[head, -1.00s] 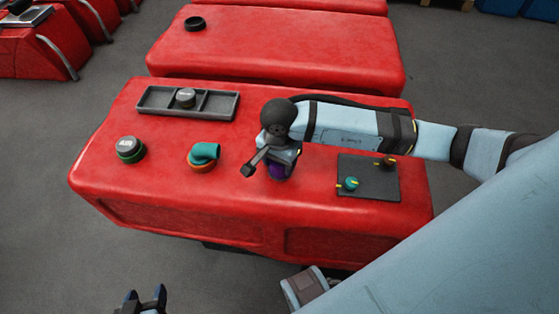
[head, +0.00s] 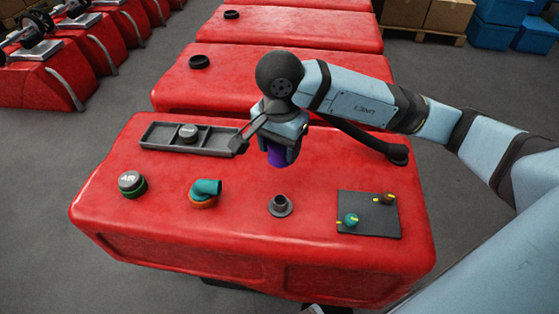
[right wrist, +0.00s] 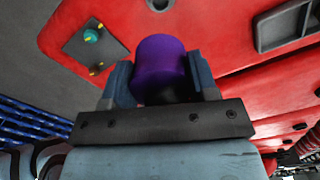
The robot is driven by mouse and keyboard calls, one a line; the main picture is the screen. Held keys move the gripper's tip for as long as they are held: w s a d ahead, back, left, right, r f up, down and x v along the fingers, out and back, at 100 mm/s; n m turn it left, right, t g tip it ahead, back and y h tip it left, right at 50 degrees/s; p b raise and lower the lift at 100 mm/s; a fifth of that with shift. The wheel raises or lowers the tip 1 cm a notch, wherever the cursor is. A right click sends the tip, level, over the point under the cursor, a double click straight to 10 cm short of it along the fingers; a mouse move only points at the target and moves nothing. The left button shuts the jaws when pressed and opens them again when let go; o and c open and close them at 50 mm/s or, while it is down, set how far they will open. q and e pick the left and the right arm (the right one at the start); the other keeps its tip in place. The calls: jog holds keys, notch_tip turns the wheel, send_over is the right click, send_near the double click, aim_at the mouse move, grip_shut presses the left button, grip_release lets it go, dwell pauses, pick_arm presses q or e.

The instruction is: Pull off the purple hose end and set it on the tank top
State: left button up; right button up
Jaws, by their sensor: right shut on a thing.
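My right gripper (head: 279,150) is shut on the purple hose end (head: 277,156) and holds it above the red tank top (head: 240,225). In the right wrist view the purple hose end (right wrist: 162,66) sits between the two fingers of the gripper (right wrist: 160,85). A dark hose (head: 365,138) runs from behind the gripper to a round fitting (head: 398,154) at the tank's right back. Below the gripper, a bare grey port (head: 280,205) stands on the tank top, apart from the hose end. My left gripper is not in view.
On the tank top are a green-ringed cap (head: 131,184), a teal elbow on an orange ring (head: 204,193), a grey tray (head: 180,138) with a round cap (head: 188,132), and a dark panel (head: 368,222) with two knobs. Red around the port is clear. More red tanks (head: 270,75) stand behind.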

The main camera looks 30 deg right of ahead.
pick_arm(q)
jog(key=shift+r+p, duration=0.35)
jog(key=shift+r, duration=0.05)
pick_arm(e)
jog(key=shift+r, duration=2.05)
jog(key=shift+w+d+f, duration=0.1)
jog(key=shift+w+d, duration=0.05)
jog(key=shift+w+d+b, duration=0.45)
jog(key=shift+w+b, duration=0.05)
jog(key=shift+b, duration=0.1)
pick_arm(q)
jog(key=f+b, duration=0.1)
jog(key=b, duration=0.2)
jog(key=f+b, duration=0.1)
jog(key=b, duration=0.1)
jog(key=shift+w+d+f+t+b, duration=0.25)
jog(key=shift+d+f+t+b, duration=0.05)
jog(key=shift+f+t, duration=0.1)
pick_arm(e)
jog(key=w+d, duration=1.3)
jog(key=w, duration=0.1)
jog(key=shift+w, duration=0.15)
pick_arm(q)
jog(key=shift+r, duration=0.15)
